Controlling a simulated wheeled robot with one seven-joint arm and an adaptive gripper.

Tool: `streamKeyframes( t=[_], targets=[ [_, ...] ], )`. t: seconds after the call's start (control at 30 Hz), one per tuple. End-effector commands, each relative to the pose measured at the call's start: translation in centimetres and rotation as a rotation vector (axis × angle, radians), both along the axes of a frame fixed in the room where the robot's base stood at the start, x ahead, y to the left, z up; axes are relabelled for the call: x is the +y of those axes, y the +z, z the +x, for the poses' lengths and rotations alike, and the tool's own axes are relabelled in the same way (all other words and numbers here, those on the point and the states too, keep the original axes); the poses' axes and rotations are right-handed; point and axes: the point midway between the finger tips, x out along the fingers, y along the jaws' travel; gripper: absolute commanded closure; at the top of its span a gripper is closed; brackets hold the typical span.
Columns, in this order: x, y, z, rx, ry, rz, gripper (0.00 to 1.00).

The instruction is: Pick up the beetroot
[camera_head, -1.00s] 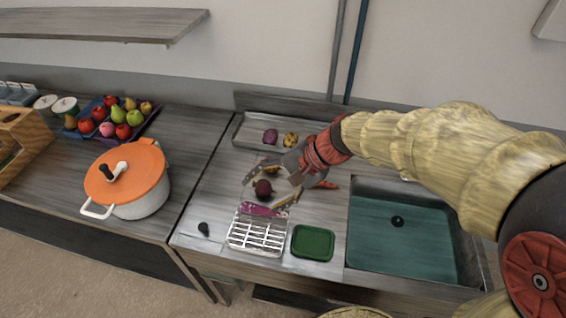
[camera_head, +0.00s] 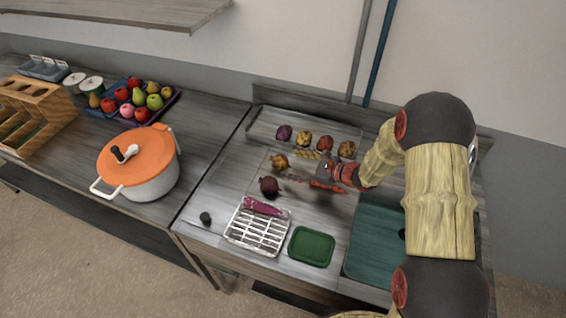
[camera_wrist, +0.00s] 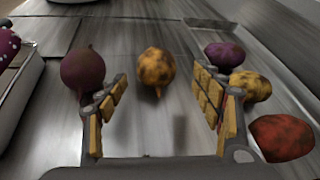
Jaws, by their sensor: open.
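A round dark purple beetroot (camera_head: 269,186) lies on the steel worktop behind the slotted white tray. In the wrist view the beetroot (camera_wrist: 83,68) is at upper left, beyond and outside the left finger. My gripper (camera_head: 303,167) is open and empty, to the right of the beetroot and apart from it. In the wrist view, the gap of my gripper (camera_wrist: 160,88) faces a yellow-brown mottled root (camera_wrist: 156,65), which lies ahead of the fingertips. That root (camera_head: 279,161) is on the worktop behind the beetroot.
A back tray (camera_head: 258,133) holds a purple root (camera_head: 284,132) and several brownish ones. An orange-lidded pot (camera_head: 140,180) stands left.

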Motion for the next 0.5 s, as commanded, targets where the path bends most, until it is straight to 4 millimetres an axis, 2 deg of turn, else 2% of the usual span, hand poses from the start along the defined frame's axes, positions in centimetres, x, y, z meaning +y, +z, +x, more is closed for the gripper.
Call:
streamKeyframes(
  t=[0.27,0.5],
  targets=[
    [2.1,-0.8,0.9,0.0,0.003,-0.002,0.34],
    [5.0,-1.9,2.4,0.001,0.004,-0.002,0.34]
  ],
)
